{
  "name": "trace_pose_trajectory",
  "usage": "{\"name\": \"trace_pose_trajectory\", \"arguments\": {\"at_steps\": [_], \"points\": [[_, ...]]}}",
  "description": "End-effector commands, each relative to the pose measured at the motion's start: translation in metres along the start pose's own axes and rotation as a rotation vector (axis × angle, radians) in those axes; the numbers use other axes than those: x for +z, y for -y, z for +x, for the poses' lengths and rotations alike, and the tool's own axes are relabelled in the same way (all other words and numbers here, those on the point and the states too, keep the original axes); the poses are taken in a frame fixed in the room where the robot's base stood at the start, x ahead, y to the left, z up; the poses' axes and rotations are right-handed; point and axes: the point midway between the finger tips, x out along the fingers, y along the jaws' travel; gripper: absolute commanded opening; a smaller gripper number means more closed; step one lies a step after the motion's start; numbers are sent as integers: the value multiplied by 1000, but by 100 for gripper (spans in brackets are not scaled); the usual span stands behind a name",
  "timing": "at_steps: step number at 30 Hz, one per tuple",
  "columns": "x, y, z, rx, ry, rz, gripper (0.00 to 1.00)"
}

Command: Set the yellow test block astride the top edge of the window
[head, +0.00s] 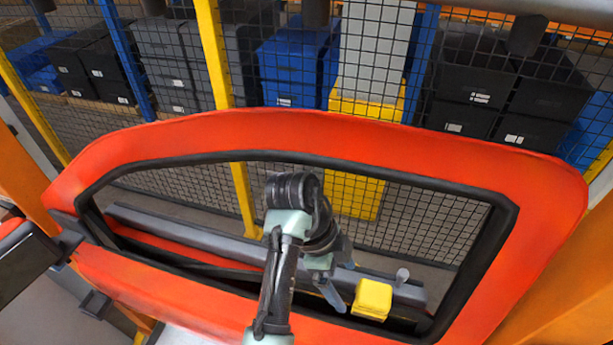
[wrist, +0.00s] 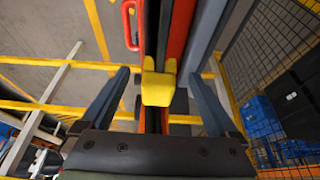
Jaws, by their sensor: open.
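The yellow test block (head: 372,298) sits at the lower right of the door's window opening, by the dark lower edge. In the wrist view the block (wrist: 158,88) shows two raised prongs, with a dark strip running up between them, so it looks astride that edge. How far down it is seated I cannot tell. My gripper (head: 338,293) is just left of the block in the head view. In the wrist view my gripper (wrist: 158,76) is open, one finger on each side of the block, with clear gaps and no contact visible.
The orange-red door (head: 540,185) surrounds the window opening with its black frame (head: 480,250). A grey beam (head: 190,232) shows through the opening. Behind are a mesh fence (head: 440,215), yellow posts (head: 215,55) and shelved black and blue bins (head: 290,65). A red handle (wrist: 129,22) shows in the wrist view.

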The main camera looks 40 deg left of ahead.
Motion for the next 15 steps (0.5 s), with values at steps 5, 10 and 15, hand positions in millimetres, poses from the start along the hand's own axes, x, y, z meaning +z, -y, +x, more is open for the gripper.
{"name": "trace_pose_trajectory", "arguments": {"at_steps": [5,10,15], "points": [[36,0,-16,-1,0,-4,95],[58,0,-24,0,0,-2,95],[65,0,-27,0,-1,2,95]]}}
